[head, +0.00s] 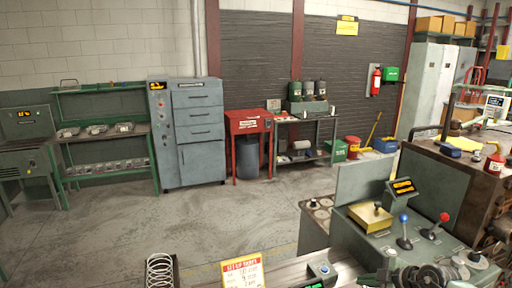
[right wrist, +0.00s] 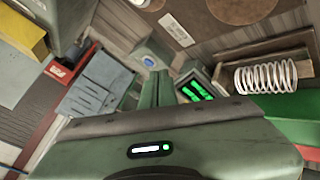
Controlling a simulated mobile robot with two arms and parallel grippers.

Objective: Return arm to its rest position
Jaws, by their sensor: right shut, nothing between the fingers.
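My right gripper (right wrist: 160,86) shows in the right wrist view as two green fingers standing close together above the wide green gripper body. It is shut and nothing is held between the fingers. Behind the fingers are a blue round button (right wrist: 147,61) and a small display with green digits (right wrist: 198,90). The fingertips look free, but how near they are to the button panel I cannot tell. In the head view the right gripper is hard to make out among the machine parts at the bottom right. My left gripper is in neither view.
A coiled spring (head: 160,271) lies in a tray at the bottom left; it also shows in the right wrist view (right wrist: 266,77). A yellow-headed sign (head: 242,272) and the machine's blue-knobbed and red-knobbed levers (head: 404,232) stand nearby. The floor (head: 235,215) beyond is clear.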

